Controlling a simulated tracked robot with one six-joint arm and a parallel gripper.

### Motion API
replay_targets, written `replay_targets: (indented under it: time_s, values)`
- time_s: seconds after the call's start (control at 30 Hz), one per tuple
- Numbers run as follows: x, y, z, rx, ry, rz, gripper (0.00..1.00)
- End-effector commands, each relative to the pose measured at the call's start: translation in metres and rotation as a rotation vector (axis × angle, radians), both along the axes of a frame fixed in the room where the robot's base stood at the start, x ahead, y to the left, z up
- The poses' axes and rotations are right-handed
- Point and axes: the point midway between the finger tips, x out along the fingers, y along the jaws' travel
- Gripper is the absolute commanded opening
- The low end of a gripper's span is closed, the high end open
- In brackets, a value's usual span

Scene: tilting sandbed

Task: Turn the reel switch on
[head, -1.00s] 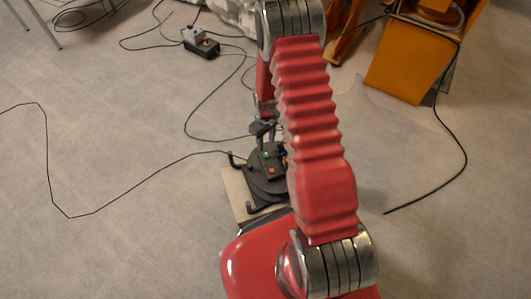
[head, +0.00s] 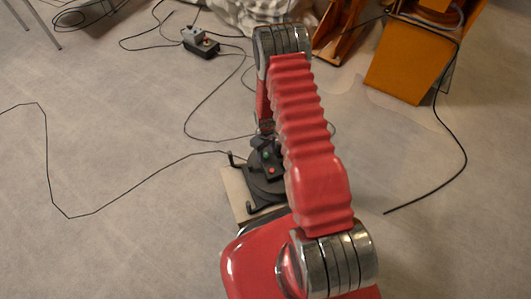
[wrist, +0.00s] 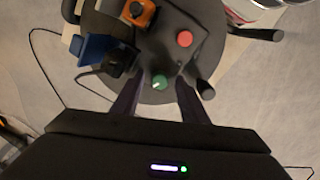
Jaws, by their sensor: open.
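In the head view the fingers are mostly hidden.
On the reel are an orange box with a black knob (wrist: 139,12), a blue plug (wrist: 90,47) and a black plug (wrist: 117,62). Black handles stick out from its edge. Cables lie on the floor. A small control box (head: 203,45) and orange equipment (head: 405,60) stand farther back.

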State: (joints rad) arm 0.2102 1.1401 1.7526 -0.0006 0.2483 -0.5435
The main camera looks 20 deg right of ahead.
Motion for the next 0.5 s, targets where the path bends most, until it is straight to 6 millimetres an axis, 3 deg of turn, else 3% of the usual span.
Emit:
replay_targets:
  time_s: [0.17,0.5]
  values:
    - [0.0001,0.0001,0.0001,0.000,0.000,0.000,0.40]
    - [0.0000,0.0003,0.0002,0.000,0.000,0.001,0.17]
